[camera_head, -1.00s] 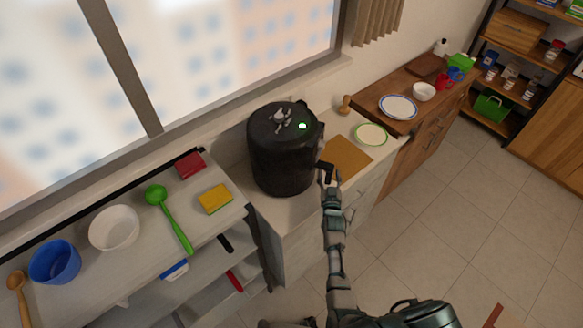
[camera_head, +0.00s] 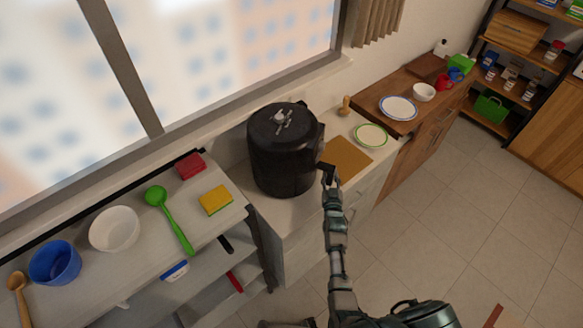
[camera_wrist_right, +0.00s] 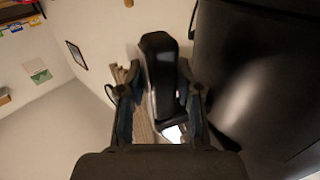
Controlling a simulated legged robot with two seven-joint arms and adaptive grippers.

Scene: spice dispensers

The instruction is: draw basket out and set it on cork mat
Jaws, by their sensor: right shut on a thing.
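The black air fryer (camera_head: 283,150) stands on the white counter, with its basket in it. The cork mat (camera_head: 346,158) lies flat on the counter just right of the fryer, bare where it shows. My right gripper (camera_head: 328,174) is at the fryer's right side, by the near edge of the mat. In the right wrist view, my right gripper (camera_wrist_right: 160,120) is shut on the basket's black handle (camera_wrist_right: 160,65), and the dark fryer body (camera_wrist_right: 265,85) fills the right. Whether the basket has a gap to the body cannot be told. My left gripper is not in view.
A green-rimmed plate (camera_head: 371,135) lies beyond the mat, and a wooden pestle-like object (camera_head: 345,105) stands behind it. A shelf at left holds a yellow sponge (camera_head: 215,199), a green ladle (camera_head: 168,215) and bowls. Open floor (camera_head: 440,220) lies right of my arm.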

